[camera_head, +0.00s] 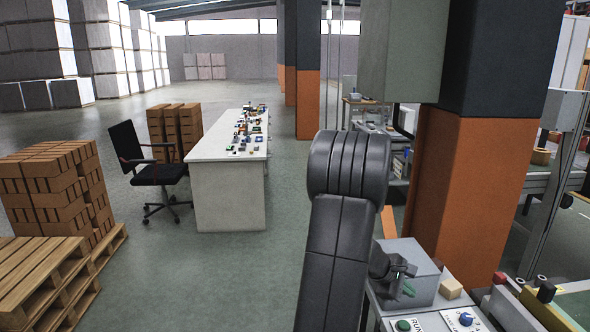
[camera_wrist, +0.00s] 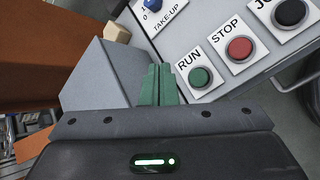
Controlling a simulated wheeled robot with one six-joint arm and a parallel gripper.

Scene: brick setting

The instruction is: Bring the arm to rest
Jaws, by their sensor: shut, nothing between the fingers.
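My arm rises dark grey in the middle of the head view and bends over to the right. My gripper (camera_head: 408,287) is beside the grey box on the control panel, its green fingertips low in front of the box. In the wrist view my gripper (camera_wrist: 160,84) has its two green fingers together, with nothing between them. The fingertips appear between the grey box (camera_wrist: 98,80) and the green RUN button (camera_wrist: 200,77). I cannot tell whether they touch anything.
The control panel (camera_wrist: 195,28) also carries a red STOP button (camera_wrist: 239,49), a black button (camera_wrist: 289,12) and a blue TAKE-UP knob (camera_head: 466,319). A tan block (camera_head: 451,288) is near the box. An orange pillar (camera_head: 460,190) stands behind. Open floor (camera_head: 235,270) lies left.

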